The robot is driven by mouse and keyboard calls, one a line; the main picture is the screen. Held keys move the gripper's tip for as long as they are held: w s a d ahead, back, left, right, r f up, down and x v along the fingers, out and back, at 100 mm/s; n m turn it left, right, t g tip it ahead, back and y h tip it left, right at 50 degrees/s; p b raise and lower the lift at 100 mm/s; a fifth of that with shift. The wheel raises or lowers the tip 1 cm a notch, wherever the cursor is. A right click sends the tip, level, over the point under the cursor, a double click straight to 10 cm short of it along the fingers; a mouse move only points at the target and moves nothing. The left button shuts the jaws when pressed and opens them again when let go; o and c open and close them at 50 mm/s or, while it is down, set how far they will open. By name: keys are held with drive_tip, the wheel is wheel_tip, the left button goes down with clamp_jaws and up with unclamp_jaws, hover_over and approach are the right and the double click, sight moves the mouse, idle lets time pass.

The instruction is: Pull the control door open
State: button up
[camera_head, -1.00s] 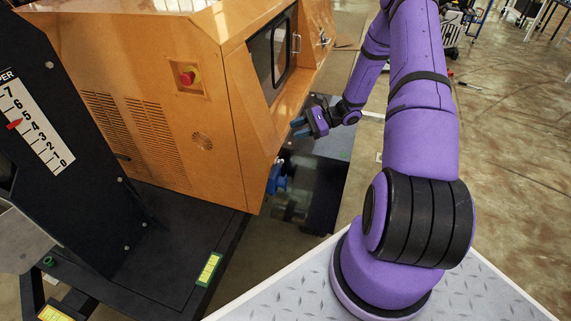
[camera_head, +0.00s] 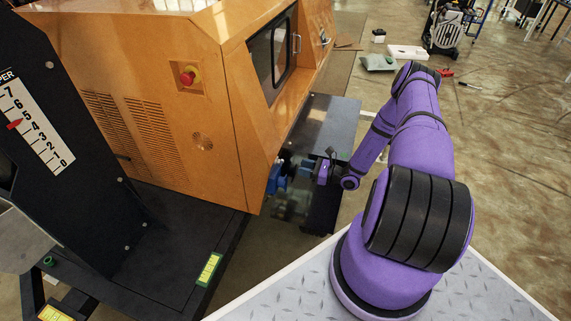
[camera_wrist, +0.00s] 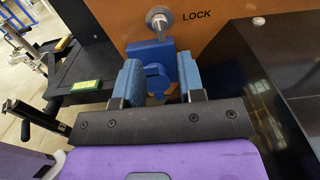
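The orange cabinet (camera_head: 175,60) has a windowed panel (camera_head: 272,55) with a slim metal handle (camera_head: 297,43). It looks closed, and no label names it as the control door. A blue fitting (camera_head: 276,177) sits at the cabinet's lower corner. My gripper (camera_head: 303,169) is just right of this fitting. In the wrist view, the blue fitting (camera_wrist: 152,58) lies ahead of and between the two blue fingers of my gripper (camera_wrist: 158,72). The fingers are apart. Whether they touch the fitting I cannot tell. A round metal knob (camera_wrist: 159,19) is above it beside the word LOCK.
A dark glossy plate (camera_head: 335,112) lies below the cabinet, beside my gripper. A black panel with a number scale (camera_head: 38,125) stands at the left. A red button (camera_head: 189,76) is on the cabinet's side. Open floor (camera_head: 510,150) lies to the right.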

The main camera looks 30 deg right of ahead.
sight(280, 163)
drive_tip(key=x, duration=0.8)
clamp_jaws()
